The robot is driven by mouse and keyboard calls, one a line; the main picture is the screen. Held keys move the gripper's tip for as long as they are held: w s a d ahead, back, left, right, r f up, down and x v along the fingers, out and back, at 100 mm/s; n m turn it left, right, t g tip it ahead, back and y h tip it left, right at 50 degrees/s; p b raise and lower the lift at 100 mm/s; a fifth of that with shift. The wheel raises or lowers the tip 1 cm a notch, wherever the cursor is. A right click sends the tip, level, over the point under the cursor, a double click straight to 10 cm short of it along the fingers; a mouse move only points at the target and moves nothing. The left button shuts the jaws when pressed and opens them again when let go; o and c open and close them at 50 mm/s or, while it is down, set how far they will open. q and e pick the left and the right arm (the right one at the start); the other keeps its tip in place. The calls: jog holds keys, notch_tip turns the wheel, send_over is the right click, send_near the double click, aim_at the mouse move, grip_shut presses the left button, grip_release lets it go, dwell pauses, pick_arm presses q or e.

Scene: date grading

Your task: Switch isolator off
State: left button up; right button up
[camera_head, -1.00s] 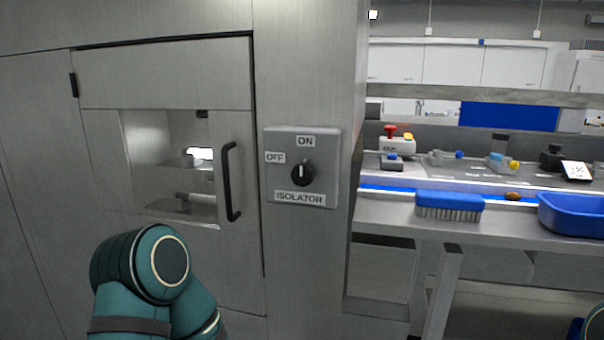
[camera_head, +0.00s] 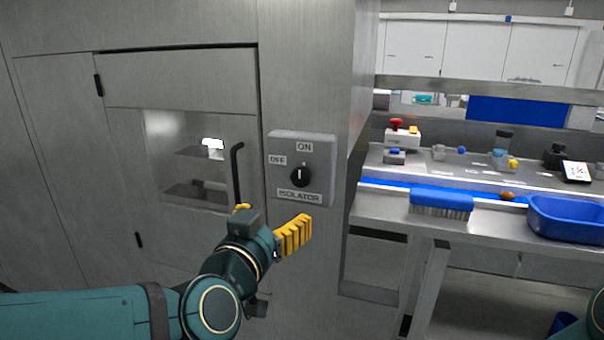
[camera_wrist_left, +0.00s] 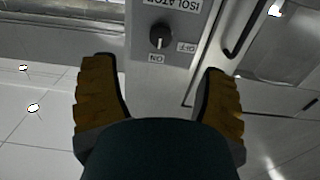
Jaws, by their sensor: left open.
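The isolator (camera_head: 322,150) is a grey plate on the steel cabinet wall, with ON at the top, OFF at the upper left and ISOLATOR below. Its black knob (camera_head: 300,176) has a white mark pointing up at ON. My left gripper (camera_head: 268,222) is open and empty, below and in front of the plate, apart from the knob. In the left wrist view the plate (camera_wrist_left: 185,68) is upside down. The knob (camera_wrist_left: 160,38) shows there beyond the gap between the yellow fingers (camera_wrist_left: 157,66). My right gripper is not seen.
A cabinet door with a window and a black bar handle (camera_head: 237,172) is just left of the isolator. To the right, a steel bench (camera_head: 385,205) holds a blue brush (camera_head: 440,202), a blue tub (camera_head: 560,232) and a red-button box (camera_head: 402,138).

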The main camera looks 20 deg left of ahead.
aim_at(299, 179)
pick_arm(q)
jog(key=w+p, duration=0.1)
jog(key=w, duration=0.3)
jog(key=w+p, duration=0.1)
jog(key=w, duration=0.4)
jog(key=w+r+p, duration=0.1)
jog(key=w, duration=0.3)
jog(key=shift+w+d, duration=0.1)
jog(key=shift+w, duration=0.15)
jog(key=c, duration=1.2)
